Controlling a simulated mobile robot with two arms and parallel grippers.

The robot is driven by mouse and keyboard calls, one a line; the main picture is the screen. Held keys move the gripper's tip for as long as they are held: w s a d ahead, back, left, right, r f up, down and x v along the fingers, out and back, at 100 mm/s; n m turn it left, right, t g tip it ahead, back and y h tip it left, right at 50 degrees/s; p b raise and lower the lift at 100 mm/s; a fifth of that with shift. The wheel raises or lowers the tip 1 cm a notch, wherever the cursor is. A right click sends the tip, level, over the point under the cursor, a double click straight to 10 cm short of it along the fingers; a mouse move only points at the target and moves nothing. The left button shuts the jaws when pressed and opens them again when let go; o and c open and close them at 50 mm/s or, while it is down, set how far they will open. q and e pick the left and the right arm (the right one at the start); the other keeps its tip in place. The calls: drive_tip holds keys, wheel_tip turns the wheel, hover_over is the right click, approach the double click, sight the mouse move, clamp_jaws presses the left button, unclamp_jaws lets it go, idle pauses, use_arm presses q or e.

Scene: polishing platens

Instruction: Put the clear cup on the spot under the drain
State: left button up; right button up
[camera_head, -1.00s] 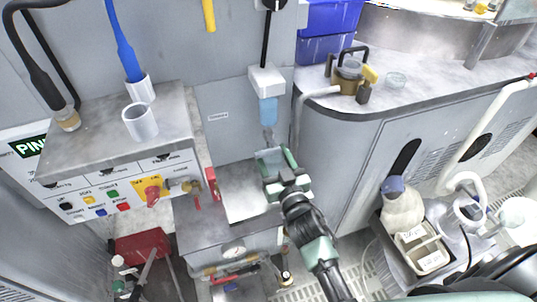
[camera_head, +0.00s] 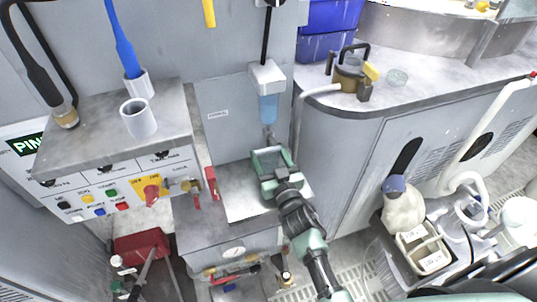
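A drain with a pale blue see-through body (camera_head: 268,108) and a thin outlet hangs from a white block on the back wall. Below it is a grey metal ledge (camera_head: 237,196). My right gripper (camera_head: 271,160), with green fingers, reaches in from the lower right and is low over this ledge, just under the outlet. Its fingers are apart, but I cannot tell whether something clear is between them. My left gripper is not in view.
A white cup (camera_head: 139,119) stands on the control box (camera_head: 100,130) at left. A brown jug (camera_head: 349,74) with a black handle is on the counter (camera_head: 430,85). A white bottle (camera_head: 402,208) and a tray (camera_head: 423,248) are at lower right.

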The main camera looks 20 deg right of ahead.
drive_tip(key=shift+o, duration=0.6)
drive_tip(key=shift+r, duration=0.3)
drive_tip(key=s, duration=1.2)
drive_tip(key=shift+d+f, duration=0.1)
drive_tip(key=shift+d, duration=0.1)
